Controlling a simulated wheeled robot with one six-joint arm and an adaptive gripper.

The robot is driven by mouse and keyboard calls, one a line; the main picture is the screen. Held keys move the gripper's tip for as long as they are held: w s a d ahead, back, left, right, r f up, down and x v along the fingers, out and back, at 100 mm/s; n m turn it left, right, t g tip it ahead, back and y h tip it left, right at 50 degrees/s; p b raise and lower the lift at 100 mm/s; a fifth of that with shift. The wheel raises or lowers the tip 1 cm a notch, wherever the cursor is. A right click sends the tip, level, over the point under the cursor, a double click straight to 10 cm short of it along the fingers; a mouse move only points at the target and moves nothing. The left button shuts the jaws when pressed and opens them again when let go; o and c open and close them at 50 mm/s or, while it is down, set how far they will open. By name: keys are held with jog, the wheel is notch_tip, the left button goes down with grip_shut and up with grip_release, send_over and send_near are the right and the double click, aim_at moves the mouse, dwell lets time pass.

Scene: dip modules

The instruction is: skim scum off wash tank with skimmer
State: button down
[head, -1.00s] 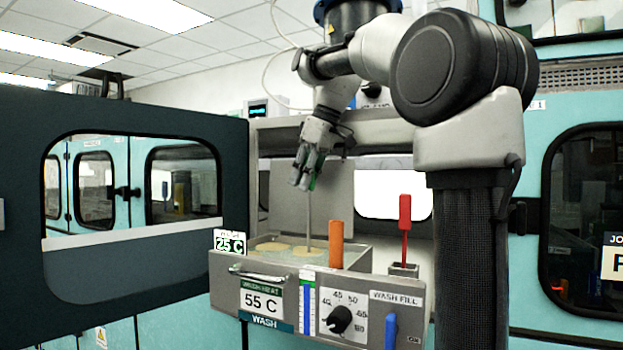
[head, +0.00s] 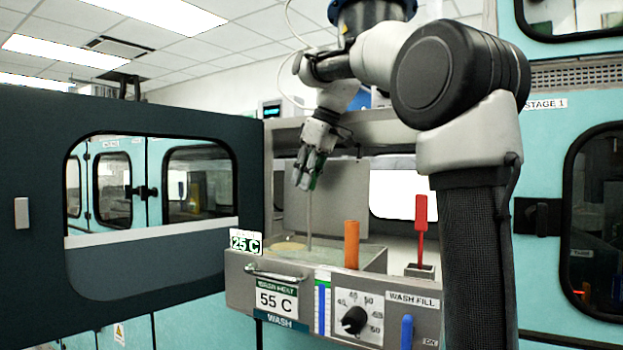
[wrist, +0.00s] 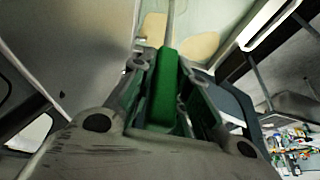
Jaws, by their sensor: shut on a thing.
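My gripper (head: 308,182) is shut on the green handle (wrist: 160,88) of the skimmer. The skimmer's thin grey shaft (head: 309,222) points down into the wash tank (head: 238,282). Its lower end is too small to make out. The tank holds pale greenish liquid. A tan scum patch (head: 290,246) floats just left of the shaft. The wrist view shows two tan patches, one right of the shaft (wrist: 197,45) and one left of it (wrist: 153,27).
An orange handle (head: 351,243) stands at the tank's front right. A red-handled tool (head: 421,222) stands in a small holder (head: 420,271). The tank front has a dial (head: 354,320) and a blue lever (head: 406,332). A dark windowed door (head: 150,285) stands at left.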

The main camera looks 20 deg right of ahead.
jog(key=w+a, duration=0.4)
jog(key=w, duration=0.1)
jog(key=shift+w, duration=0.3)
dwell(0.4)
jog(key=s+a, duration=0.5)
jog(key=a, duration=0.1)
jog(key=shift+a, duration=0.4)
dwell(0.7)
jog(key=s+d, duration=0.2)
jog(key=s, duration=0.1)
jog(key=shift+s+d, duration=0.1)
jog(key=shift+d, duration=0.1)
dwell(0.6)
jog(key=shift+r, duration=0.1)
